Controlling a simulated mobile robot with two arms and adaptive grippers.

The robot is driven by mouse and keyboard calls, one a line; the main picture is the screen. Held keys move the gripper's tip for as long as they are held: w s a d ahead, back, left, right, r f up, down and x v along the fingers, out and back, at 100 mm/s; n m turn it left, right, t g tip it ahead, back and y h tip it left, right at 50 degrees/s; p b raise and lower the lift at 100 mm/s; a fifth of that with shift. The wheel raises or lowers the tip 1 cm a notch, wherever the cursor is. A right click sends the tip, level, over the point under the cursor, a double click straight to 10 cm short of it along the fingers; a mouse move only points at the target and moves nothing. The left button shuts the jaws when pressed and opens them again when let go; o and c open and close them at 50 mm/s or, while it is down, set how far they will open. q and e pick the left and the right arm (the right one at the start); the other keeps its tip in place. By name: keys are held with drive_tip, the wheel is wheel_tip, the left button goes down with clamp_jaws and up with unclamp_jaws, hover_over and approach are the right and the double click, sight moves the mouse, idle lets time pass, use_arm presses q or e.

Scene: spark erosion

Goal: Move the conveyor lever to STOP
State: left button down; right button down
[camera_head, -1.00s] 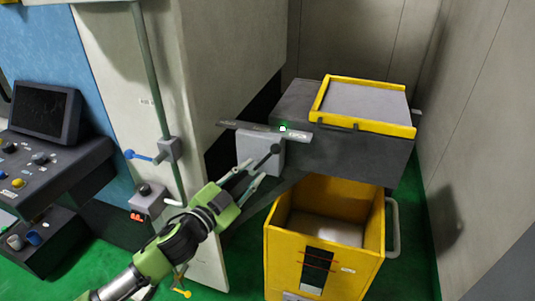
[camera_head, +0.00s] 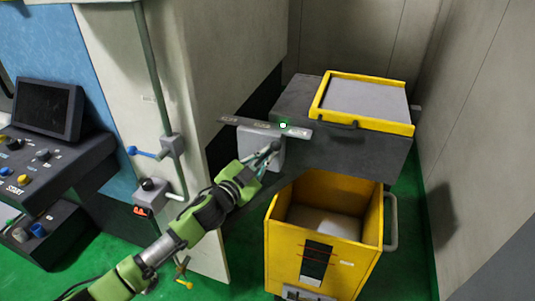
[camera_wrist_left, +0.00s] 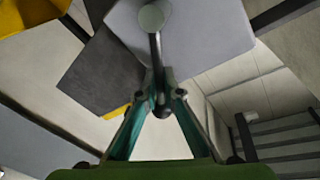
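The conveyor lever sits on a light grey box (camera_head: 251,147) on the machine's side, and its dark end (camera_head: 275,146) leans to the upper right. A grey label strip (camera_head: 248,124) is above it with a lit green lamp (camera_head: 283,125); its words are too small to read. In the left wrist view the lever's rod (camera_wrist_left: 155,55) runs from a round pivot down to a dark knob between my fingers. My left gripper (camera_head: 271,151) has its fingertips close on both sides of the rod and looks shut on it. My right gripper is not in view.
A dark conveyor housing (camera_head: 365,157) with a yellow-rimmed top (camera_head: 413,129) is to the right. A yellow bin (camera_head: 288,248) stands below it. A control panel (camera_head: 35,160) and a blue-handled valve (camera_head: 145,153) are at the left.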

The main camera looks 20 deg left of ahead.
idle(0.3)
use_arm(q)
drive_tip(key=shift+a+r+n, duration=0.1)
drive_tip(key=shift+a+n, duration=0.1)
drive_tip(key=shift+n, duration=0.3)
drive_tip(key=shift+a+r+n+t+b, duration=0.3)
drive_tip(key=shift+a+n+b, duration=0.15)
drive_tip(key=shift+a+n, duration=0.4)
drive_tip(key=shift+w+a+r+n+t+y+b, duration=0.15)
drive_tip(key=shift+a+n, duration=0.2)
drive_tip(key=shift+n, duration=0.4)
drive_tip(key=shift+s+a+n+t+y+b, duration=0.1)
drive_tip(key=shift+a+n+t, duration=0.1)
drive_tip(key=shift+a+n, duration=0.4)
drive_tip(key=shift+w+a+r+n+t+y+b, duration=0.1)
drive_tip(key=shift+a+n+t, duration=0.05)
drive_tip(key=shift+n, duration=0.75)
drive_tip(key=c, duration=2.2)
unclamp_jaws()
drive_tip(key=shift+o, duration=0.2)
drive_tip(key=v, duration=1.2)
drive_tip(key=shift+a+f, duration=0.15)
